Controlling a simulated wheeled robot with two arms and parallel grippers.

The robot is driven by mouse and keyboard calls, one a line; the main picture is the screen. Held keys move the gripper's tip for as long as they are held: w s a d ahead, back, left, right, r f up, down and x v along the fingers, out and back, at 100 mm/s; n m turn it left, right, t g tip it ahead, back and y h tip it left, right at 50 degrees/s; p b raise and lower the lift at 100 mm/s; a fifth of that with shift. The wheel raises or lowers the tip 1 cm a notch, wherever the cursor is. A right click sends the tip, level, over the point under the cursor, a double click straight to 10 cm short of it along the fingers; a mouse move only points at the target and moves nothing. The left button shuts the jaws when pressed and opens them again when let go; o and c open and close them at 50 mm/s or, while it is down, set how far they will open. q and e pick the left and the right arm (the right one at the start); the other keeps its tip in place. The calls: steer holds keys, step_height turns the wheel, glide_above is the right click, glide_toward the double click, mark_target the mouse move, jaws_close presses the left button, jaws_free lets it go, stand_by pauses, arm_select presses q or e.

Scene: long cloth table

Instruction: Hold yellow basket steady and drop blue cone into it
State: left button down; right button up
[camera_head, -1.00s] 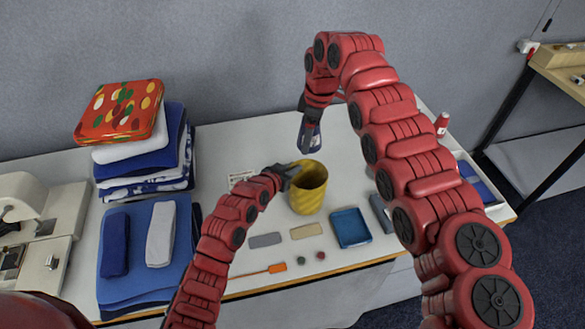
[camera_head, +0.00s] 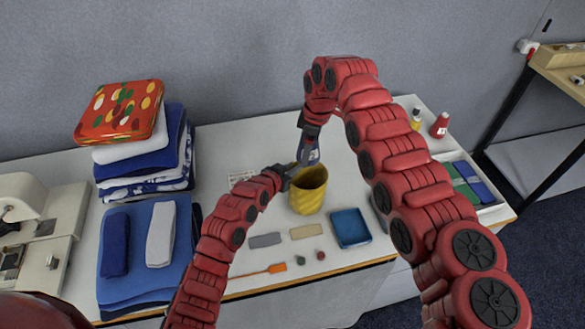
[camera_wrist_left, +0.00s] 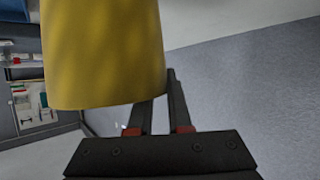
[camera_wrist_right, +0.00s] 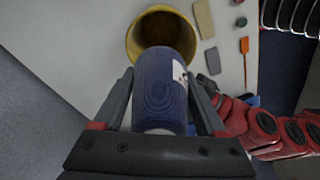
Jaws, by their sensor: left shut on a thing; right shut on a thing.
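The yellow basket (camera_head: 308,197) stands upright on the table, its opening facing up. My left gripper (camera_head: 286,172) is shut on the basket's rim at its left back side; the basket's wall also fills the upper left of the left wrist view (camera_wrist_left: 100,55). My right gripper (camera_head: 308,150) points down and is shut on the blue cone (camera_head: 309,152), a dark blue thread spool with a white label. In the right wrist view the cone (camera_wrist_right: 158,85) sits between the fingers, with the basket's opening (camera_wrist_right: 135,40) just beyond it. The cone is above the basket's back edge.
A blue tray (camera_head: 350,228), a grey block (camera_head: 265,240) and a beige block (camera_head: 306,231) lie in front of the basket. An orange-handled tool (camera_head: 276,268) is near the front edge. Folded cloth stacks (camera_head: 140,150) stand left. A red cone (camera_head: 440,125) stands back right.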

steer(key=shift+f, duration=2.75)
steer(key=o, duration=1.5)
steer(key=shift+f, duration=0.1)
steer(key=r, duration=0.4)
steer(key=d+r, duration=0.1)
steer(key=r, duration=0.7)
steer(key=shift+s+d, duration=0.2)
steer(key=shift+d, duration=0.05)
arm_select(q)
steer(key=c, duration=0.8)
jaws_free()
steer(key=shift+o, duration=0.2)
